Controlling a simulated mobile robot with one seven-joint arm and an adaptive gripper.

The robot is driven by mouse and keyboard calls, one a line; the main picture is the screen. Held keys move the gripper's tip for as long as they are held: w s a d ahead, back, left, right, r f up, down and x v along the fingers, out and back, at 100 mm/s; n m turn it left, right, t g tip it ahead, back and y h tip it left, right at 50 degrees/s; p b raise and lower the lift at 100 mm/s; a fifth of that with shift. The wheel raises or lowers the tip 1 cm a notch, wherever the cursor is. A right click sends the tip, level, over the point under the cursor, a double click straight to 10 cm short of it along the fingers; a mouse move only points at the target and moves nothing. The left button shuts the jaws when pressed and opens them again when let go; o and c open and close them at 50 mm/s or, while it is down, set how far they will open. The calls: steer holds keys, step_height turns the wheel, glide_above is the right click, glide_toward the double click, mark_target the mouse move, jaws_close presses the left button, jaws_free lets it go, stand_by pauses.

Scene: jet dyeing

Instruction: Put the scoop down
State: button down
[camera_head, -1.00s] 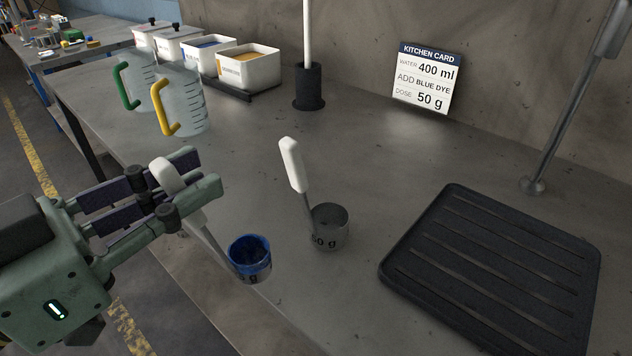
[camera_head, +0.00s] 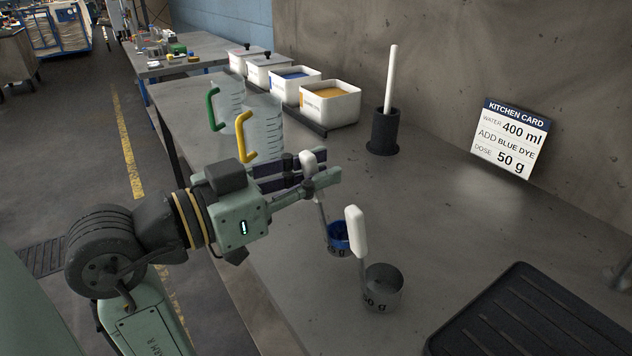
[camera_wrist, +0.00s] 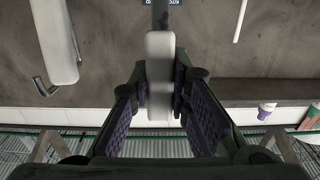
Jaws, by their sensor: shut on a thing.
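My gripper (camera_head: 312,172) is shut on the white handle (camera_head: 308,160) of a scoop. This handle also shows upright between the fingers in the wrist view (camera_wrist: 159,80). The scoop's cup (camera_head: 338,238) is blue inside and hangs at the lower end of a thin shaft, low over the grey counter (camera_head: 440,225). I cannot tell whether it touches the counter. A second scoop stands beside it, with a white handle (camera_head: 355,232) and a grey cup (camera_head: 383,288) marked "50 g". Its handle also shows at the left in the wrist view (camera_wrist: 55,45).
Two clear jugs with green (camera_head: 213,108) and yellow (camera_head: 243,138) handles stand behind my gripper. White bins (camera_head: 330,108), a dark holder (camera_head: 384,132) with a white rod, and a card (camera_head: 510,138) line the wall. A black ribbed mat (camera_head: 525,320) lies front right. The counter's middle is bare.

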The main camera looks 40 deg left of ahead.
steer(key=shift+w+a, duration=0.15)
steer(key=shift+w, duration=0.2)
steer(key=shift+w+a+f+p, duration=0.15)
steer(key=shift+f+p, duration=0.15)
steer(key=shift+f, duration=0.65)
steer(key=shift+w+f+p, duration=0.15)
steer(key=shift+f+p, duration=0.15)
steer(key=shift+f, duration=0.6)
steer(key=shift+f+b, duration=0.35)
steer(key=c, duration=1.5)
jaws_free()
steer(key=shift+r, duration=0.1)
steer(key=shift+r+p, duration=0.25)
steer(key=shift+p, duration=0.1)
steer(key=b+v, duration=0.3)
steer(key=v, duration=0.9)
